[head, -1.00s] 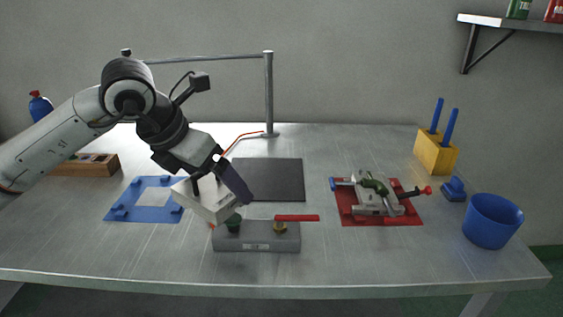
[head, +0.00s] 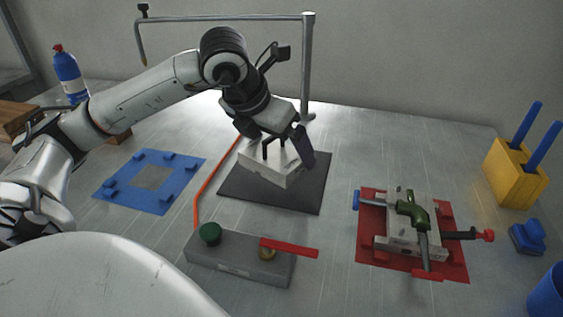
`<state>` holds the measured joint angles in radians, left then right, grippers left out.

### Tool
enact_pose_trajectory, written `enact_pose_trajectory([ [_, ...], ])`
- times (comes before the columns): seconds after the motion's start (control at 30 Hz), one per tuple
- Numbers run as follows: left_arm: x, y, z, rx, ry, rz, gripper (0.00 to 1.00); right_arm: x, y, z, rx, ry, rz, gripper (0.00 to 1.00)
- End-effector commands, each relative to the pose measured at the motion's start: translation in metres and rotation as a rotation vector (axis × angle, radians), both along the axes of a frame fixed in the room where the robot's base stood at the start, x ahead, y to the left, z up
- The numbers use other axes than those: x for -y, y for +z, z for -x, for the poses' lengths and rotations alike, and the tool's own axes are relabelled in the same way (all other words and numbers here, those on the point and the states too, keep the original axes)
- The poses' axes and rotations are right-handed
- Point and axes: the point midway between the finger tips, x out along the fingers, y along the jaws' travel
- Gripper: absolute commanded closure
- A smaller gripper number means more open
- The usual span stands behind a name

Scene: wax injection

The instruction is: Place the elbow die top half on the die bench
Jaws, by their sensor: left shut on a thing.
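My left gripper (head: 280,147) is shut on a pale grey block, the elbow die top half (head: 285,172). The gripper holds it from above, over the middle of a dark grey mat (head: 303,200). I cannot tell whether the block touches the mat. Its underside is hidden. Another pale die part (head: 395,243) lies on a red plate (head: 452,262) at the right, with a green elbow piece (head: 410,209) on it and clamp handles around it. No surface is labelled as the die bench. My right gripper is out of view.
A grey valve block (head: 235,262) with a green knob and red lever stands in front of the mat. A blue square frame (head: 112,188) lies at the left. A metal post (head: 306,70) rises behind. A yellow holder (head: 512,175) stands at the right.

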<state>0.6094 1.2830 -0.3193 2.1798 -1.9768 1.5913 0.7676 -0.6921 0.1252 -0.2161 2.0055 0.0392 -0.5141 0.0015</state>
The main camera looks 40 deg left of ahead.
Motion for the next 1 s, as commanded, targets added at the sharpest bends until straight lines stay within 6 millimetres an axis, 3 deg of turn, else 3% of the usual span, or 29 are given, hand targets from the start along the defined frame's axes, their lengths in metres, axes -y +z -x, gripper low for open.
enact_pose_trajectory([
  [0.3, 0.000, -0.037, 0.000, 0.002, -0.002, -0.001, 0.60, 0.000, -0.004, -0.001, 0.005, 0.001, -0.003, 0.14],
  [0.67, 0.000, -0.040, 0.000, 0.005, -0.001, 0.000, 0.60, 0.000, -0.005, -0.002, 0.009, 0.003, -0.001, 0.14],
  [0.7, 0.000, -0.042, 0.001, -0.001, -0.002, -0.001, 0.03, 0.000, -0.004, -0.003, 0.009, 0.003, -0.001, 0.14],
  [1.0, 0.000, -0.039, 0.001, -0.002, -0.002, 0.000, 0.00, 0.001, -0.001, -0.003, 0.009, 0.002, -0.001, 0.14],
])
